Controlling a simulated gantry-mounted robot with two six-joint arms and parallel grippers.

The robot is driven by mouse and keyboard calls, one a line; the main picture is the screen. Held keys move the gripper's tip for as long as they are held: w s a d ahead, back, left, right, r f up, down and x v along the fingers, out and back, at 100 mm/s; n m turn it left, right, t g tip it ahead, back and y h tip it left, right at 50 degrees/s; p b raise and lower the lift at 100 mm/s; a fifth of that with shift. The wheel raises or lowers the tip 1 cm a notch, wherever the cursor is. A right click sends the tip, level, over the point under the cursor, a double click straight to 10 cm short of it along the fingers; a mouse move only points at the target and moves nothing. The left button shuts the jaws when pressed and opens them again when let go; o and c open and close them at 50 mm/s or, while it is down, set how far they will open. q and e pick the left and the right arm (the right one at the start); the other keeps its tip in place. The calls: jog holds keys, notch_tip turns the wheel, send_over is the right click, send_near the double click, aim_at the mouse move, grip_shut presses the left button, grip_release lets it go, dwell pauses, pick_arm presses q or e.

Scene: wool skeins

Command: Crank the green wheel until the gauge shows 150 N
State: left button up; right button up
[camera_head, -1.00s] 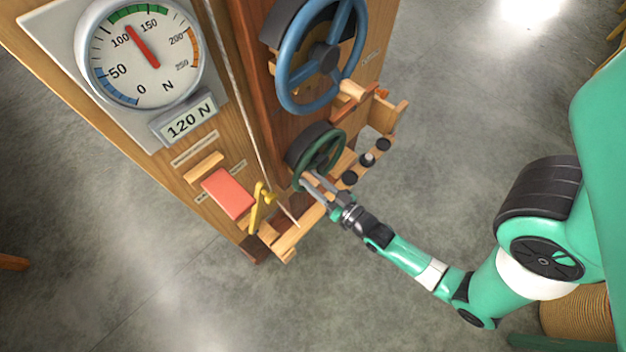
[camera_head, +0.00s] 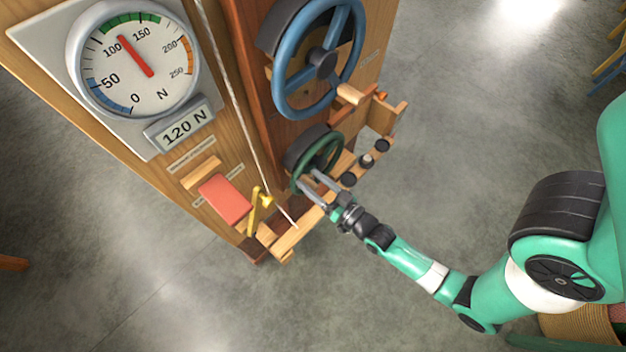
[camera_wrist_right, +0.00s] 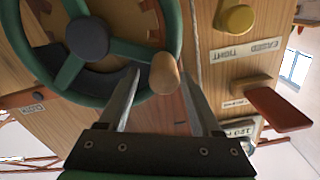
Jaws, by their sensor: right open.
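The green wheel (camera_head: 319,157) is upright on the wooden frame, below a larger blue wheel. It also shows in the right wrist view (camera_wrist_right: 176,30), with a wooden crank knob (camera_wrist_right: 166,74) at its rim. My right gripper (camera_head: 304,182) is at the wheel's lower edge. In the wrist view its fingers (camera_wrist_right: 158,78) are open, one on each side of the knob, with gaps visible. The round gauge (camera_head: 135,62) has its red needle between 100 and 150. The display (camera_head: 185,126) below reads 120 N. My left gripper is out of view.
The blue wheel (camera_head: 288,80) is close above the green one. A red block (camera_head: 224,200), a yellow lever (camera_head: 258,210) and a taut cord (camera_head: 250,130) are to the left. The floor around is open.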

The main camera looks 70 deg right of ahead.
jog(key=v, duration=1.1)
jog(key=shift+s, duration=0.3)
